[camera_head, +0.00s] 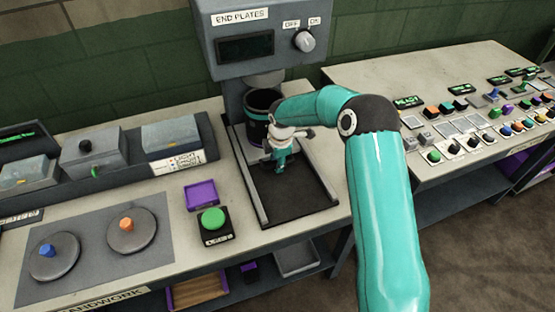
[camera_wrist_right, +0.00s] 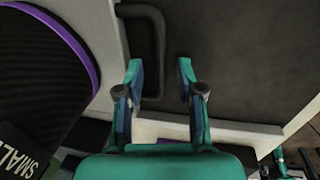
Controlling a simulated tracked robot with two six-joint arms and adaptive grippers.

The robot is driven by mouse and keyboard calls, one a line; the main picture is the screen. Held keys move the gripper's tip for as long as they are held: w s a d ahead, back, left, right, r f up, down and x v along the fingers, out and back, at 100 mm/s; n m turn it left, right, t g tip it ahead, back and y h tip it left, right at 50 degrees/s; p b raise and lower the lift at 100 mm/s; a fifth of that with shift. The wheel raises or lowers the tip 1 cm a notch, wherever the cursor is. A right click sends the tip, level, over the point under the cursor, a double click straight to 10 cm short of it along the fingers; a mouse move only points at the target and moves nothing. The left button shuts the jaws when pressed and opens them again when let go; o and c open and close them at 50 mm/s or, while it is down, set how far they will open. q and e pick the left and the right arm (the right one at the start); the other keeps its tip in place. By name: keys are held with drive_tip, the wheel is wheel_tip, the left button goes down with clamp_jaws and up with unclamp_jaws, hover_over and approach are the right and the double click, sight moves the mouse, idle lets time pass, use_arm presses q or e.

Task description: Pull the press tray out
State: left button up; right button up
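The press (camera_head: 250,40) is a grey machine labelled END PLATES with an OFF/ON knob. A dark guide bed with grey side rails (camera_head: 329,187) runs out from under it. A black bar handle (camera_wrist_right: 157,45) shows in the right wrist view beside a pale edge; my gripper hides it in the head view. My right gripper (camera_head: 281,168) points down over the bed, in front of the press. In the right wrist view its fingers (camera_wrist_right: 162,88) are apart, with the handle's bar between them in the picture; contact cannot be told. My left gripper is not in view.
A dark container with a purple band (camera_head: 262,103), marked SMALL in the wrist view (camera_wrist_right: 60,60), stands under the press, close to the gripper. A green button (camera_head: 212,219) and purple tray (camera_head: 201,195) lie left of the bed. Another bench with several controls (camera_head: 447,60) stands at right.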

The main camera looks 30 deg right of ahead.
clamp_jaws()
